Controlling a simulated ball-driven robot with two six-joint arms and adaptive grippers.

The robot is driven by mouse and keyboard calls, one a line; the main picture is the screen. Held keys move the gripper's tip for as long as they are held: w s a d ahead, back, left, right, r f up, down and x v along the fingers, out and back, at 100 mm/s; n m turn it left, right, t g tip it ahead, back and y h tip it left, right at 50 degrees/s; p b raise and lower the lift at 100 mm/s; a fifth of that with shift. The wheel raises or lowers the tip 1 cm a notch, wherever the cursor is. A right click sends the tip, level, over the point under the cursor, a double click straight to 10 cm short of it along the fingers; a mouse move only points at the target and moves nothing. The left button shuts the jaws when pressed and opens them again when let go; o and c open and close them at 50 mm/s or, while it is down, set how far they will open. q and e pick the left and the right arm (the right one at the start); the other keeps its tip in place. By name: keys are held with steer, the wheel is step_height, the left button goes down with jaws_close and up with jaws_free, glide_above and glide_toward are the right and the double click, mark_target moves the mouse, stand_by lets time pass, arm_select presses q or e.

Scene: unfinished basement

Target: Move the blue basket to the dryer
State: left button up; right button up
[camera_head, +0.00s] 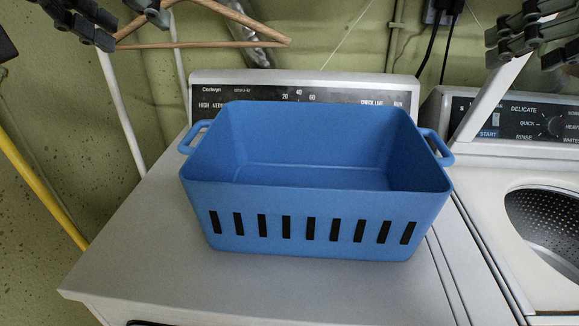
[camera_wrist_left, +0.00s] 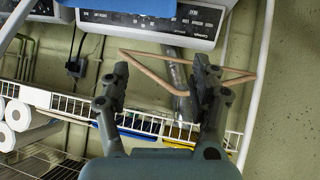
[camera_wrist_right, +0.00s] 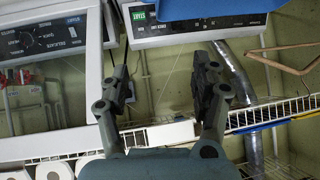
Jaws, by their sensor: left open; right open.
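The blue basket (camera_head: 310,240) stands upright and empty on the flat white top of the dryer (camera_head: 125,255), in front of the dryer's control panel (camera_head: 350,92). Its two side handles (camera_head: 194,137) stick out left and right, and its front has a row of dark slots. My left gripper (camera_head: 118,22) is open and empty at the upper left, apart from the basket. My right gripper (camera_head: 535,38) is open and empty at the upper right, also apart from it. A strip of the basket shows at the top edge of the left wrist view (camera_wrist_left: 140,6) and right wrist view (camera_wrist_right: 205,7).
A washer (camera_head: 560,170) with its lid open and its metal drum showing stands close to the right. A wooden hanger (camera_head: 215,44) hangs behind the left gripper. A yellow pole (camera_head: 40,185) leans at the left wall. The left part of the dryer top is clear.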

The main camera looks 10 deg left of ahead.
steer(key=shift+v, duration=1.85)
steer(key=shift+f, duration=0.1)
